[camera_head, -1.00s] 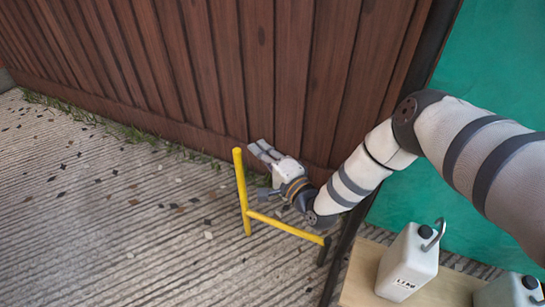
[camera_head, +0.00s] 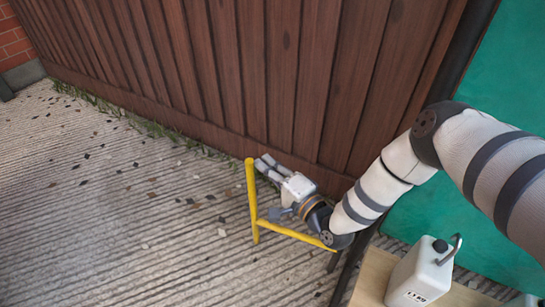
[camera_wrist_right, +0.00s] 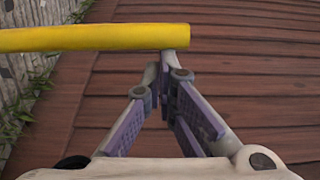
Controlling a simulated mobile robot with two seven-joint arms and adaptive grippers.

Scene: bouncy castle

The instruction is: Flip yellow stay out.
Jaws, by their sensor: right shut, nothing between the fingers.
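The yellow stay (camera_head: 253,200) is a bar with a short upright end and a long arm (camera_head: 292,234) running right to a dark post. My right gripper (camera_head: 264,166) is just right of the upright's top, shut and empty, low in front of the brown wooden wall. In the right wrist view the yellow bar (camera_wrist_right: 90,38) crosses from the left edge, just beyond the shut fingertips (camera_wrist_right: 165,72). Its blunt end shows there. I cannot tell whether the fingers touch it. My left gripper is not in view.
The brown plank wall (camera_head: 215,70) stands close behind the gripper. A white jug (camera_head: 420,277) stands on a wooden surface (camera_head: 372,277) at lower right, before a green panel (camera_head: 500,100). Ribbed paving (camera_head: 120,220) is open at left, with grass along the wall.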

